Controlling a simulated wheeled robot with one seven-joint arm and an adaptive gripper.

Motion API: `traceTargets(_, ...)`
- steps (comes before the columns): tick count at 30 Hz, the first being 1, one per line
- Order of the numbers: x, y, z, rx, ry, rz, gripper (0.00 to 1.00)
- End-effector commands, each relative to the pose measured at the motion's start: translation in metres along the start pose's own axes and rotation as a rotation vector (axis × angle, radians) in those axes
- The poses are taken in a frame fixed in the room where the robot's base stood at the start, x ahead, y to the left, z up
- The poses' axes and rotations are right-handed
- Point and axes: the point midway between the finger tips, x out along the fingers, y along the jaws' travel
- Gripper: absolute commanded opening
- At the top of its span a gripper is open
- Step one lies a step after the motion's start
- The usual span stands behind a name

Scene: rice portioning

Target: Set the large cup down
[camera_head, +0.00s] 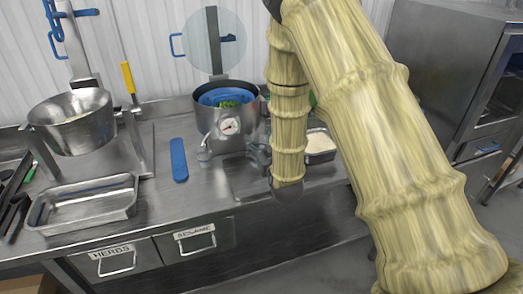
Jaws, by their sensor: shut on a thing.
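My gripper (258,148) shows only in part, as grey pieces beside the dark end of my wrist, in front of the counter's back middle. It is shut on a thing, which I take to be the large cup. The cup itself is not clearly visible; my wrist and the clutter behind hide its outline. I cannot tell whether it touches the counter. A shallow metal pan (322,158) with pale, rice-like contents sits just right of my wrist.
A steel pot (208,119) with a dial stands left of my gripper. A blue strip (179,160) lies on the counter (160,203). An empty-looking metal tray (84,211) and a steel bowl (86,132) are at left. Bare counter lies around the blue strip.

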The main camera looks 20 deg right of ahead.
Motion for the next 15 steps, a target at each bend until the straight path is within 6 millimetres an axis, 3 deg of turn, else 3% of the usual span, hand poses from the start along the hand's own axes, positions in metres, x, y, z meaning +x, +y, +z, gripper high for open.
traceTargets(1,0.0,0.0,-0.004,0.0,0.003,0.0,0.4)
traceTargets(15,-0.096,0.0,-0.01,0.001,0.0,0.002,0.4)
